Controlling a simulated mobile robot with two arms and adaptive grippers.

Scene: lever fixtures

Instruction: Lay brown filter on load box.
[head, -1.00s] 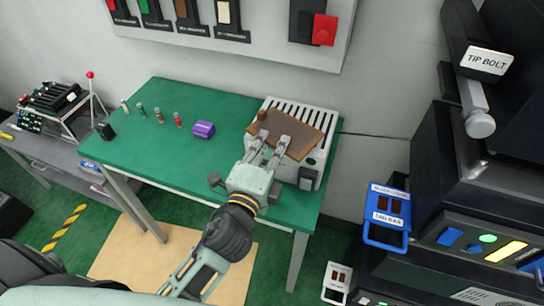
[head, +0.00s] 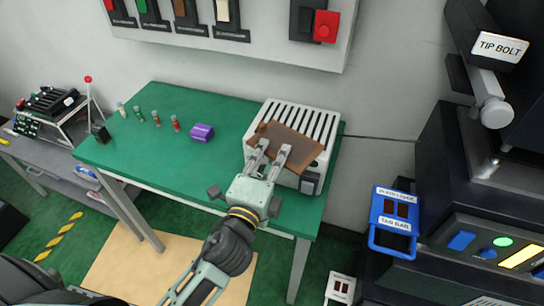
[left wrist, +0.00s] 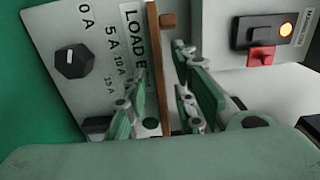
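The brown filter (head: 290,141) is a flat brown plate with a small brown knob. In the head view it lies tilted over the front part of the slotted top of the white load box (head: 308,112). In the left wrist view the filter (left wrist: 159,70) shows edge-on, beside the load box's labelled face (left wrist: 100,25). My left gripper (head: 272,150) is at its near edge. Its fingers (left wrist: 158,95) are spread on either side of the plate, with visible gaps. Whether the plate rests fully on the box is unclear. My right gripper is out of view.
A purple block (head: 202,133) and several small vials (head: 157,118) stand on the green table (head: 140,160), left of the box. A wall panel (head: 270,45) hangs behind. Dark machinery (head: 450,180) with a blue tag bar (head: 394,222) stands right. The table's left middle is free.

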